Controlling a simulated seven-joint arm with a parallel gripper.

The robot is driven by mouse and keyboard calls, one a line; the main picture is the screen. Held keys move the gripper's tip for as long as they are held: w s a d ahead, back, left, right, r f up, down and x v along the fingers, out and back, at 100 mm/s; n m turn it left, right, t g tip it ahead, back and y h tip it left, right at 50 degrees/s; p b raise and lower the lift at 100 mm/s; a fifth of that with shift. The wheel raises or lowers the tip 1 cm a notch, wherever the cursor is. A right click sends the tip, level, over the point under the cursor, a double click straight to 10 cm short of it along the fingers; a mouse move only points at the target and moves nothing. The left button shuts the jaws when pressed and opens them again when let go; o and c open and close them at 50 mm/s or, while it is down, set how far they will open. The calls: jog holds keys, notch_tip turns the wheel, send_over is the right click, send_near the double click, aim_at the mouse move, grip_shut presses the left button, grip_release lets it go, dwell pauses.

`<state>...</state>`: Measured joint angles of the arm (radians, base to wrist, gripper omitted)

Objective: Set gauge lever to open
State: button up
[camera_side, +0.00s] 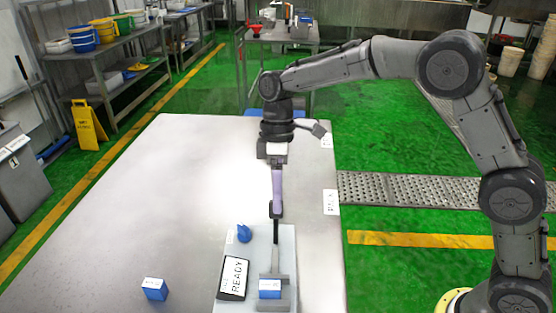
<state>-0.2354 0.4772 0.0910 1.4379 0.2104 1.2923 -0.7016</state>
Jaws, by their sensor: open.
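My gripper (276,213) points straight down over a pale grey panel (256,246) at the front of the table. A thin dark upright piece (276,233) shows directly below its fingertips; I cannot tell whether they touch it. Below that, a grey fixture (275,268) with a blue, white-labelled block (270,289) sits on the panel. A blue knob (243,233) is to the left of the gripper. A black-edged sign reading READY (233,277) leans on the panel. Which part is the gauge lever, and its setting, are too small to tell.
A loose blue block (155,289) with a white label lies on the metal table (180,200), left of the panel. The table's left and middle are clear. White labels (330,202) sit at its right edge. Shelves and a yellow floor sign (88,124) stand farther away.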

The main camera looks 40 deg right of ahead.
jog(key=v, duration=1.1)
jog(key=c, duration=0.4)
jog(key=shift+w+d+f+m, duration=0.15)
jog(key=shift+w+d+m, duration=0.1)
jog(key=shift+m, duration=0.15)
jog(key=shift+c, duration=1)
jog(key=shift+w+d+f+m+t+h, duration=0.1)
jog(key=shift+d+f+m+t+h, duration=0.2)
jog(key=shift+d+f+m, duration=0.2)
jog(key=shift+c, duration=1.3)
jog(key=shift+s+a+f+m+t+h, duration=0.15)
jog(key=shift+s+a+m+t+h, duration=0.1)
jog(key=shift+s+a+h, duration=0.2)
jog(key=shift+s+a+f+m+t+h, duration=0.2)
jog(key=shift+s+a+t+h, duration=0.1)
jog(key=shift+s+h, duration=0.2)
grip_shut()
jog(key=s+a+r+n+t+h, duration=0.1)
jog(key=s+a+r+n+t, duration=0.15)
jog(key=s+a, duration=0.55)
send_near(276, 217)
notch_tip(276, 217, down, 3)
jog(key=s+a, duration=0.2)
jog(key=shift+w+d+f, duration=0.5)
jog(key=shift+w+d, duration=0.15)
jog(key=shift+w, duration=0.05)
jog(key=shift+w+d+f, duration=0.45)
jog(key=shift+w+d, duration=0.2)
